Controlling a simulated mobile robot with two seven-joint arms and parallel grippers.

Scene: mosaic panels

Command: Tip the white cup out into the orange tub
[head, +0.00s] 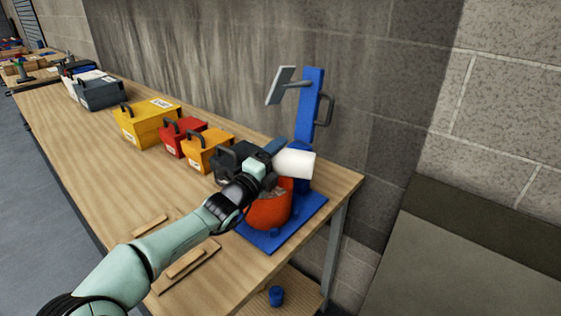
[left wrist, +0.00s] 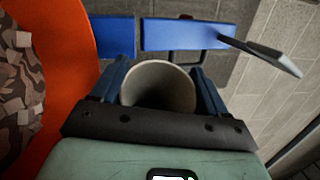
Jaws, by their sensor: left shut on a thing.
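The white cup (head: 297,164) is held on its side, just above the right part of the orange tub (head: 268,213). My left gripper (head: 278,158) is shut on the cup, with blue fingers on either side of it. In the left wrist view the cup's round mouth (left wrist: 158,84) faces the camera between the fingers; its inside is shadowed and no contents show. The tub (left wrist: 75,45) is at the left there, with grey-brown chunks (left wrist: 18,90) in it. My right gripper is not in view.
The tub stands on a blue base (head: 262,239) with a blue upright (head: 308,105) and a grey panel (head: 280,86) behind it. Yellow (head: 146,122) and red (head: 182,137) toolboxes line the wooden bench (head: 85,151). A wall runs behind.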

